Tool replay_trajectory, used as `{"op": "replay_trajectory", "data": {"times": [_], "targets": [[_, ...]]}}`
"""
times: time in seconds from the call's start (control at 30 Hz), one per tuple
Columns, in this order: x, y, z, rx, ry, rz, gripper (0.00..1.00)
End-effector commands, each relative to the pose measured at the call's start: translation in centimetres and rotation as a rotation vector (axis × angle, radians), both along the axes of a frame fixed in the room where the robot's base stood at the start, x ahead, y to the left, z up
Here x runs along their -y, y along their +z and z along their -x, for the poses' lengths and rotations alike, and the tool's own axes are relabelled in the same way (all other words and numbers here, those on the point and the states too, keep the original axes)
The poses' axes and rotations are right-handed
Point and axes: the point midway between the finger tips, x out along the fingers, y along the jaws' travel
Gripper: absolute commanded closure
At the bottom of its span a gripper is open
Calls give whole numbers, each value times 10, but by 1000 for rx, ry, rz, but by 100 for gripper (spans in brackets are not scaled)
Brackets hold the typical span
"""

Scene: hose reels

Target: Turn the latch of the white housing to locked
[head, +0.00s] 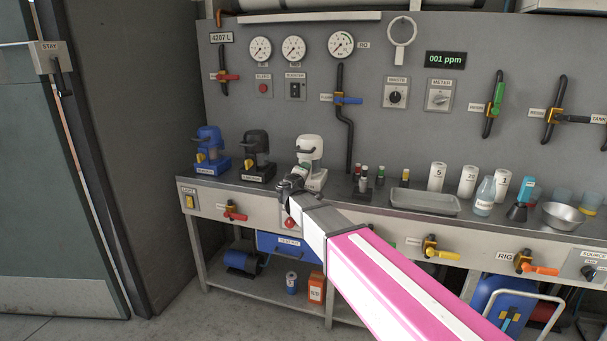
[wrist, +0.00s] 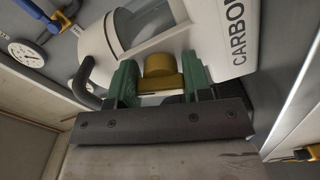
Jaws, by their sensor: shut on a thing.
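The white housing (head: 310,150) stands on the bench, to the right of a black one and a blue one of like shape. In the wrist view the housing (wrist: 217,35) fills the upper part and shows the letters CARBO, a window and a dark handle. Its yellow latch (wrist: 160,64) sits between the green fingers of my gripper (wrist: 160,78), which is shut on it. In the head view my gripper (head: 294,183) is at the front of the housing; my wrist hides the latch there. I cannot tell whether the latch is at locked.
The black housing (head: 256,155) and blue housing (head: 210,150) stand close on the left. Small bottles (head: 364,178) and a grey tray (head: 425,202) are on the right. Gauges and valves fill the panel (head: 270,115) behind.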

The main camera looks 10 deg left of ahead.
Motion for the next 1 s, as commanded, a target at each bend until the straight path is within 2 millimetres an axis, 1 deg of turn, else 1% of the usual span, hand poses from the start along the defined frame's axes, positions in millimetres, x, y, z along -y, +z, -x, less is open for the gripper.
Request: {"op": "replay_trajectory", "data": {"times": [0.2,0.43,0.7,1.0], "targets": [[0,0,0,-15,1,161,78],[0,0,1,-23,1,277,78],[0,1,1,-28,1,334,78],[0,0,1,-29,1,343,78]]}}
